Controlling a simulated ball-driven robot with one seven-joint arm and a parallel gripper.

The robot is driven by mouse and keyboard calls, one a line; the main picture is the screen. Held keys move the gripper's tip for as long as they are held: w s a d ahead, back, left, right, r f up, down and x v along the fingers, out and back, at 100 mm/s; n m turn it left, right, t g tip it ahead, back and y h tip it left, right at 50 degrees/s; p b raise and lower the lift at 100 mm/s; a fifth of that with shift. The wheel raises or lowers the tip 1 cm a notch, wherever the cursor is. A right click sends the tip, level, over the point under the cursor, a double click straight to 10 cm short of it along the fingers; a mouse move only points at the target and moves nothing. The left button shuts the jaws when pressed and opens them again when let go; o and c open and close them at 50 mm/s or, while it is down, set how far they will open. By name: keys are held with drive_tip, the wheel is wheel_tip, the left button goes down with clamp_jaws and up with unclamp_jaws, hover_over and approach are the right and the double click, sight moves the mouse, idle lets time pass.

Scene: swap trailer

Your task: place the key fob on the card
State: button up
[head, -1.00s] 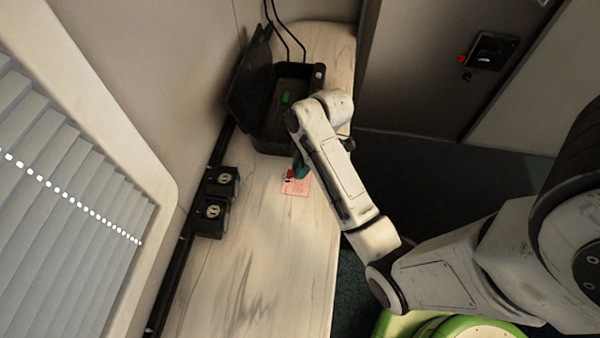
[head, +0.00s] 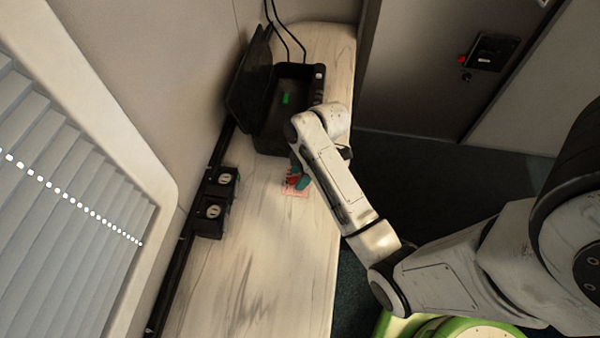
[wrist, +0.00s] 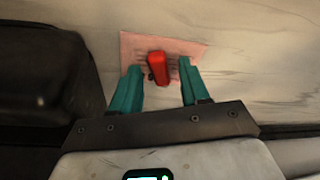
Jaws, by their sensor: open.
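The red key fob (wrist: 158,66) lies on the pink card (wrist: 190,46) in the wrist view, with card showing around it. It also shows as a small red spot in the head view (head: 292,181), partly hidden by the gripper, over the card (head: 296,193). My gripper (wrist: 162,78) has teal fingers. They are open, one on each side of the fob, with a gap visible on both sides. In the head view the gripper (head: 300,181) is low over the card.
An open black case (head: 284,132) with a green item (head: 285,98) inside stands behind the card. Black socket boxes (head: 216,199) sit along the wall at left. The pale countertop (head: 250,275) in front is clear.

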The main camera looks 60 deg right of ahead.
drive_tip(key=p+v, duration=0.3)
drive_tip(key=v, duration=0.8)
drive_tip(key=s+a+f+m+g+h, duration=0.1)
drive_tip(key=s+a+f+m+h, duration=0.1)
drive_tip(key=s+a+m, duration=0.7)
drive_tip(key=shift+s+a+f+g+p, duration=0.3)
drive_tip(key=shift+s+a, duration=0.6)
drive_tip(key=shift+a, duration=1.75)
drive_tip(key=shift+r, duration=0.1)
